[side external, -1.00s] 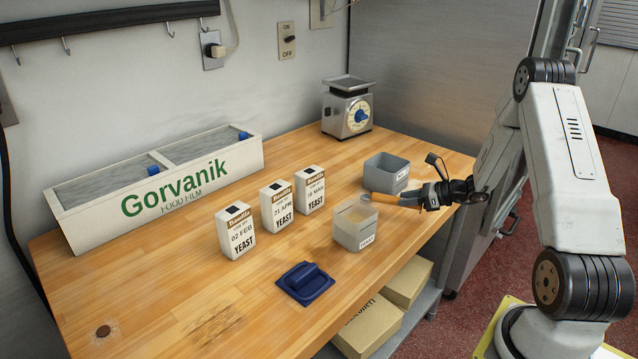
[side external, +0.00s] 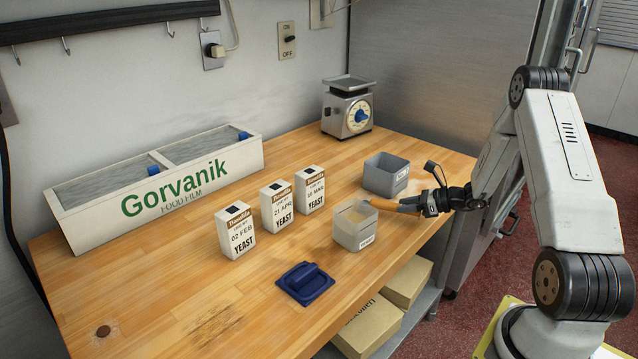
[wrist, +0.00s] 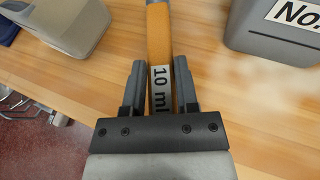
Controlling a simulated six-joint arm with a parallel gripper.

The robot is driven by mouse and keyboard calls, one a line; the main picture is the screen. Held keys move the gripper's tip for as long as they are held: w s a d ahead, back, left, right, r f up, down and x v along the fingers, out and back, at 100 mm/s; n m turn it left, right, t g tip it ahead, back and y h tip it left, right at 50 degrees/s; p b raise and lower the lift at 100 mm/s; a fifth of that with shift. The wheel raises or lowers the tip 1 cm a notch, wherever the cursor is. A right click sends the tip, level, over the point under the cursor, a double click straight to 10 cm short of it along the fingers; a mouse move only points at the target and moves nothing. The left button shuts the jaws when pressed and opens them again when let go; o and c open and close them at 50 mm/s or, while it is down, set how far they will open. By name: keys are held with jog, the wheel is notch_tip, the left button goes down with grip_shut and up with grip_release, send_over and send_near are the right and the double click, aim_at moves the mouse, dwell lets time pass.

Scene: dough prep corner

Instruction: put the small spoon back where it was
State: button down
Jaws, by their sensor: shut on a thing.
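My gripper (side external: 428,203) is shut on the orange-brown handle of the small spoon (side external: 398,207). In the wrist view the handle (wrist: 159,35), marked "10 ml", runs straight ahead between my two fingers (wrist: 160,80). In the side view the handle slopes slightly, its far end at the right rim of a translucent, open tub (side external: 355,238) with pale tan contents. The spoon's bowl is not clearly visible; I cannot tell whether it is inside the tub. The tub also shows in the wrist view (wrist: 70,30). A blue lid (side external: 305,284) lies on the table in front of it.
An open grey bin (side external: 384,176) with a label stands behind the handle, also at upper right in the wrist view (wrist: 275,32). Several yeast packs, including one (side external: 309,190) near the tub, stand left. A scale (side external: 347,108) is at the back.

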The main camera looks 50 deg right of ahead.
jog(key=shift+f, duration=0.55)
jog(key=shift+c, duration=1.4)
grip_release()
jog(key=shift+v, duration=0.85)
jog(key=v, duration=0.3)
jog(key=shift+s+d+r, duration=0.1)
jog(key=shift+s+d, duration=0.1)
jog(key=shift+s, duration=0.05)
notch_tip(320, 180, up, 7)
jog(key=shift+w+a, duration=0.1)
